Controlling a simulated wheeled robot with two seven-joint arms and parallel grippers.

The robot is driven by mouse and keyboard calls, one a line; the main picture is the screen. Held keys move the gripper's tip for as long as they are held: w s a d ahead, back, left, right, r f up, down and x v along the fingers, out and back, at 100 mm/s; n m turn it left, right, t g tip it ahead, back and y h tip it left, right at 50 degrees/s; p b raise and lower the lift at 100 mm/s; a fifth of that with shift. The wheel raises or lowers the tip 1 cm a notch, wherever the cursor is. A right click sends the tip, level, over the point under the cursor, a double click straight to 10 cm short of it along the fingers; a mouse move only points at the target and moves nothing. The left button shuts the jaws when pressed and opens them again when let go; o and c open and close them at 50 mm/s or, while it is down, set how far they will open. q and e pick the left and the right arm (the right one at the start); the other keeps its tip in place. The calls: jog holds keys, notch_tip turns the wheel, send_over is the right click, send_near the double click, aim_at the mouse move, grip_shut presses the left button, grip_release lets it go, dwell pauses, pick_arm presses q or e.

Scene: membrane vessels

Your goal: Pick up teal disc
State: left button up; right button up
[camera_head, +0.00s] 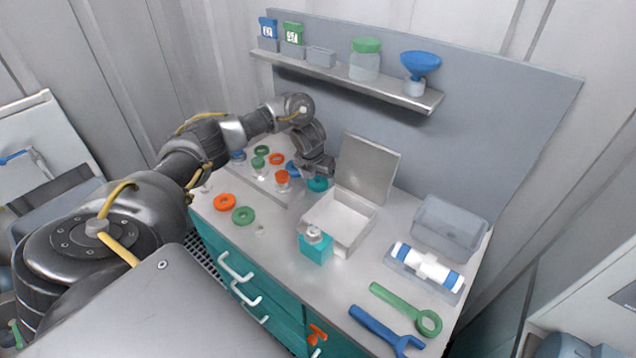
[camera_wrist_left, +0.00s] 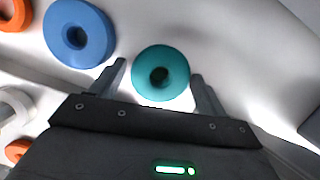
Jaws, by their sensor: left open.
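The teal disc (camera_head: 318,184) is a ring with a dark centre hole, on the worktop left of the open white box. In the left wrist view the teal disc (camera_wrist_left: 161,73) lies between and just beyond my fingertips. My left gripper (camera_head: 318,170) hovers over it in the head view. In the left wrist view the fingers of my left gripper (camera_wrist_left: 158,82) are spread, with nothing held. Whether they touch the disc I cannot tell. My right gripper is not in view.
A blue ring (camera_wrist_left: 79,33) lies close beside the teal disc. Orange and green rings, such as the orange one (camera_head: 224,202), lie further left. The open white box (camera_head: 335,222) with raised lid (camera_head: 367,168) stands to the right. A shelf (camera_head: 345,80) hangs behind.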

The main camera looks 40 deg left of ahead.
aim_at(318, 180)
pick_arm(q)
jog(key=shift+d, duration=0.1)
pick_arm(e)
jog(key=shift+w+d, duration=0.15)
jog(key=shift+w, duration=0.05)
pick_arm(q)
jog(key=c, duration=0.7)
jog(key=shift+c, duration=0.3)
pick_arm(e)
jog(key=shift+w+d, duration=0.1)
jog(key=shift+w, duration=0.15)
pick_arm(q)
jog(key=shift+r, duration=0.15)
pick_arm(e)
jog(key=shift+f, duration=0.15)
